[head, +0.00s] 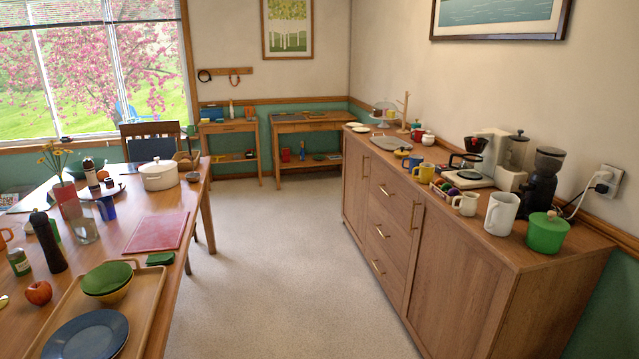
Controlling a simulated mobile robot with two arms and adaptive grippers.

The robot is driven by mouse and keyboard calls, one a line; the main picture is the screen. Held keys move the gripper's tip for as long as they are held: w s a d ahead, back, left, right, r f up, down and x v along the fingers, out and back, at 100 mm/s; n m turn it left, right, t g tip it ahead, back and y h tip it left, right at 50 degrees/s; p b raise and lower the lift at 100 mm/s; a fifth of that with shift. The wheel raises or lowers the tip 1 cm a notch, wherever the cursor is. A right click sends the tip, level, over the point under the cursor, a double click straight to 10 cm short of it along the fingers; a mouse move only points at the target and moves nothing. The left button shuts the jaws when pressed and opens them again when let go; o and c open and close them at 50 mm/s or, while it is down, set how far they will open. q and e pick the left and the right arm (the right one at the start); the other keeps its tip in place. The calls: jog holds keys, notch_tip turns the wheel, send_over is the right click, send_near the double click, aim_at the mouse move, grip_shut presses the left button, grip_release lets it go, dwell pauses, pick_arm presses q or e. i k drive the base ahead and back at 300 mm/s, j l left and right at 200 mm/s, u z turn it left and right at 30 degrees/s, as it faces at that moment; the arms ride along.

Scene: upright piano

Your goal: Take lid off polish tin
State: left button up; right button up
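I cannot make out a polish tin or its lid for certain in the head view. A small dark round item (193,176) lies on the dining table beside the white pot, but I cannot tell what it is. Small items on the two far desks are too tiny to identify. Neither of my grippers is in view.
A dining table (190,196) at left holds a white lidded pot (158,175), a red board (157,232) and a wooden tray (150,290). A wooden sideboard (455,268) at right carries mugs, a coffee maker and a green pot (546,234). Clear floor (280,260) lies between.

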aim_at(401, 153)
jog(key=i+z, duration=0.1)
jog(key=i, duration=0.4)
jog(key=i+j+z, duration=0.1)
jog(key=i, duration=0.35)
jog(key=i+j+z, duration=0.1)
jog(key=i, duration=0.4)
jog(key=i+j+z, duration=0.1)
jog(key=i, duration=0.35)
